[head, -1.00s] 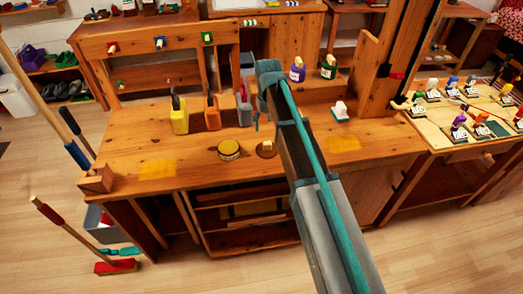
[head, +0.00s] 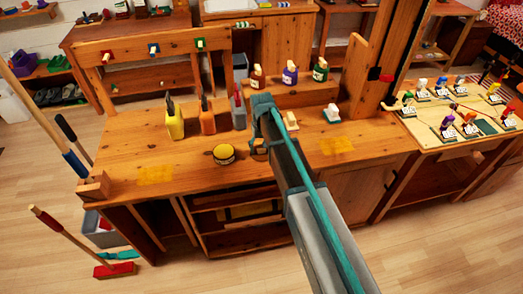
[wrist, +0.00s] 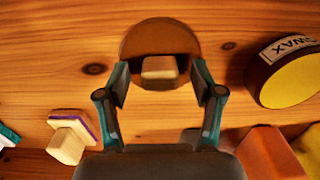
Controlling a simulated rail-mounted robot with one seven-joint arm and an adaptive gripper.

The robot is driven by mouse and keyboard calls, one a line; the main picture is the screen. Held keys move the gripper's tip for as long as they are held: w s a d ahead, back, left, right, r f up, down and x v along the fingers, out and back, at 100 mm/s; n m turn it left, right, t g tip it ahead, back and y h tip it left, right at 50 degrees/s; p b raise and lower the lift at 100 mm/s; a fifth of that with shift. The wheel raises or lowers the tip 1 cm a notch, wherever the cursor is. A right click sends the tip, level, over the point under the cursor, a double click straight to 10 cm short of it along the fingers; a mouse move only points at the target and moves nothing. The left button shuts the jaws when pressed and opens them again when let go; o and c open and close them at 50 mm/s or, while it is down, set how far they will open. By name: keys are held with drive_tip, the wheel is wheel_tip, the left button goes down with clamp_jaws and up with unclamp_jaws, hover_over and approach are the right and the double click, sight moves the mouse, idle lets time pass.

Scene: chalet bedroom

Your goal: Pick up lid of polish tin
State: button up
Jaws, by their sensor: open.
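The lid is a round brown disc (wrist: 160,33) with a pale wooden knob (wrist: 159,68), lying on the wooden bench top in the wrist view. My gripper (wrist: 160,76) is open, with one finger on each side of the knob and a gap on both sides. In the head view my gripper (head: 259,147) is low over the bench and mostly hides the lid. The polish tin (head: 224,154) is open, showing yellow wax, just left of my gripper. In the wrist view the tin (wrist: 290,75), labelled WAX, is at the right.
Several dark bottles stand on a raised shelf (head: 300,93).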

drive_tip(key=shift+f, duration=0.2)
drive_tip(key=c, duration=1.2)
drive_tip(key=shift+r, duration=0.2)
drive_tip(key=shift+c, duration=0.2)
